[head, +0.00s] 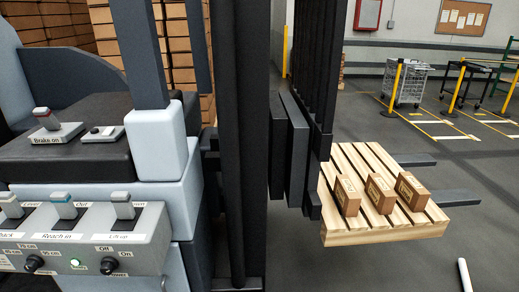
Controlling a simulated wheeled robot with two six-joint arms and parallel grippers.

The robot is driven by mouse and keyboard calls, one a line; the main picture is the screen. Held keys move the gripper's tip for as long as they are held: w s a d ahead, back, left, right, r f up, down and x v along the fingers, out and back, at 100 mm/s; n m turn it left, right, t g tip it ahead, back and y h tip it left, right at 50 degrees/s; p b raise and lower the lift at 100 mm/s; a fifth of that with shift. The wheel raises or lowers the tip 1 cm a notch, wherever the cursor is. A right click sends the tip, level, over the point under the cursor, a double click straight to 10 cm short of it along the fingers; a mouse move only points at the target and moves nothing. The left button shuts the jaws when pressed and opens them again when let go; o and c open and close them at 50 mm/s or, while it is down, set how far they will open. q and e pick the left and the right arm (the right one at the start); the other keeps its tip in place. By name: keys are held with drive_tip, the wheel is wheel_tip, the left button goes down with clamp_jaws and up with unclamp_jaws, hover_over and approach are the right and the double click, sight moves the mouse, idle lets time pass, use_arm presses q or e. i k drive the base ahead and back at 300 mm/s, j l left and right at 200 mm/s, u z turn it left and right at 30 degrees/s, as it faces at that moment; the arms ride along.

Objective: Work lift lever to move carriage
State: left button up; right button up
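A grey control panel (95,250) on the truck at the lower left carries a row of levers. The rightmost lever (124,208) has a grey knob and a label below that is hard to read. Another lever (12,207) is cut by the left edge. The dark carriage (292,150) stands at the mast (240,130). Its forks (455,197) reach under a wooden pallet (345,232) bearing three small boxes (380,193). Neither of my grippers is in view.
A brake switch (46,121) marked "Brake on" sits on the black console above the panel. A green light (76,263) and knobs are on the panel front. Stacked cartons (180,60), a wire cart (407,82) and yellow posts (396,88) stand behind.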

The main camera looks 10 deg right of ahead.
sight(122, 201)
drive_tip(key=l+u, duration=0.1)
drive_tip(key=u, duration=0.7)
